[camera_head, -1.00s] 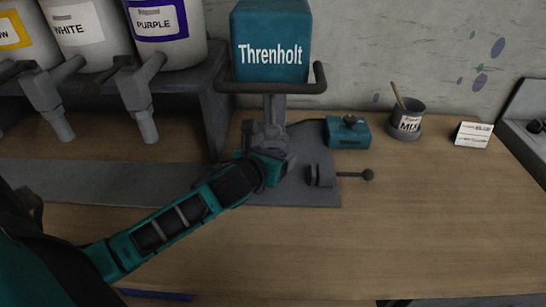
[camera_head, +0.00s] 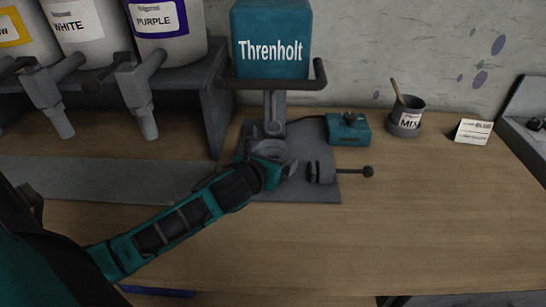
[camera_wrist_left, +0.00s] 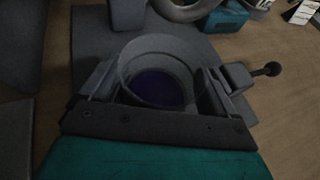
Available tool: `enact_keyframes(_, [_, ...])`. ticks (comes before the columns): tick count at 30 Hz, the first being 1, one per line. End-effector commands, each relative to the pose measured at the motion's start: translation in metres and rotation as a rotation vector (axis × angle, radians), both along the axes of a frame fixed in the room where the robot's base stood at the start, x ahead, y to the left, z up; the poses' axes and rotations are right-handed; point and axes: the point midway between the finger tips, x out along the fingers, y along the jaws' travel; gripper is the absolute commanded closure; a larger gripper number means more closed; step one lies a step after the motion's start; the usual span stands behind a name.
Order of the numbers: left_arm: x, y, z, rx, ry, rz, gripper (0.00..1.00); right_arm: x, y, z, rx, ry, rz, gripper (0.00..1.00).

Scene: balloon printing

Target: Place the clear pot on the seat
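The clear pot (camera_wrist_left: 158,88) has a round rim and a purple bottom in the left wrist view. It sits between the two fingers of my left gripper (camera_wrist_left: 158,98), which look closed against its sides. In the head view my left gripper (camera_head: 278,172) is low over the grey base plate (camera_head: 310,195), in front of the Threnholt machine's column (camera_head: 274,108). The pot is mostly hidden there by the gripper. I cannot make out the seat clearly, nor whether the pot touches anything below. My right gripper is not in view.
A grey clamp block (camera_head: 321,171) with a knobbed rod stands close right of my gripper. A teal switch box (camera_head: 347,130), a MIX cup (camera_head: 406,120) and a card (camera_head: 473,132) stand further right. Paint tanks (camera_head: 168,35) with taps are at left.

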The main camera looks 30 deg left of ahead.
Motion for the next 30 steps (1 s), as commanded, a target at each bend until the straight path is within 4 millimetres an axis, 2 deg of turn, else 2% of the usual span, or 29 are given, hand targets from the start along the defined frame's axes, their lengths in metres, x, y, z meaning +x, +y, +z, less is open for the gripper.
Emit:
enact_keyframes(3, [0.0,0.001,-0.001,0.001,0.003,0.003,0.0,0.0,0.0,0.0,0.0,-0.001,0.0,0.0])
enact_keyframes(9, [0.0,0.001,-0.001,0.0,0.004,0.004,0.0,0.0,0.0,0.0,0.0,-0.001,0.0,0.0])
enact_keyframes(14, [0.0,0.001,0.013,-0.002,0.0,0.003,0.0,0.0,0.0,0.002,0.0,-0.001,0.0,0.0])
enact_keyframes(30, [-0.093,-0.014,0.049,0.002,0.004,0.001,0.0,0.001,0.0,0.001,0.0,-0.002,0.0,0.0])
